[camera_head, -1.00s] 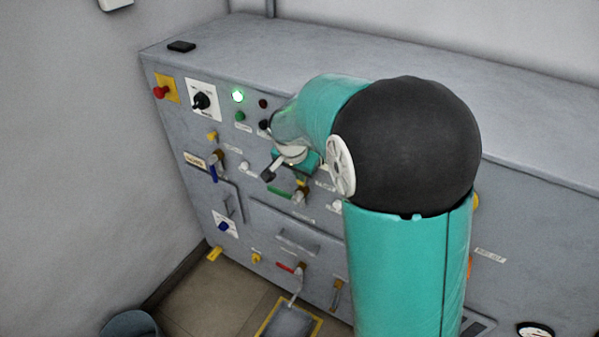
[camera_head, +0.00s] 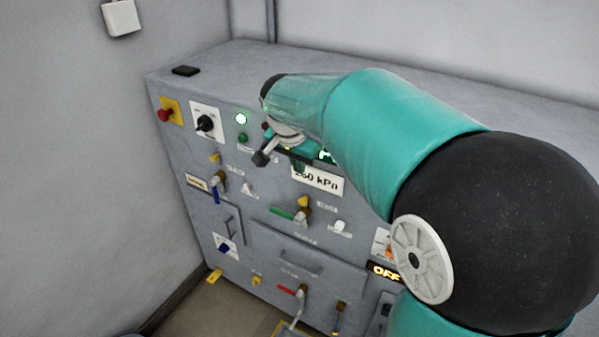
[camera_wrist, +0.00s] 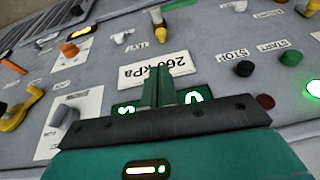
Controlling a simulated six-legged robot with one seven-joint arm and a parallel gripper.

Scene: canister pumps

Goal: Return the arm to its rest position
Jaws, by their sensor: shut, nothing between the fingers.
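My teal arm reaches across the right half of the head view, its large dark joint at the right edge. My gripper (camera_wrist: 157,87) shows in the wrist view as two fingers pressed together with nothing between them. It is in front of the grey control panel, over the green digital display and just below the upside-down "260 kPa" label (camera_wrist: 155,68). In the head view the fingers are mostly hidden behind my wrist. I cannot tell whether they touch the panel.
The grey panel (camera_head: 262,214) carries a red emergency button (camera_head: 165,115), a black rotary switch (camera_head: 205,123), a lit green lamp (camera_head: 241,118) and several valve handles. An "OFF" display (camera_head: 385,271) glows lower right. A black box (camera_head: 186,71) lies on top.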

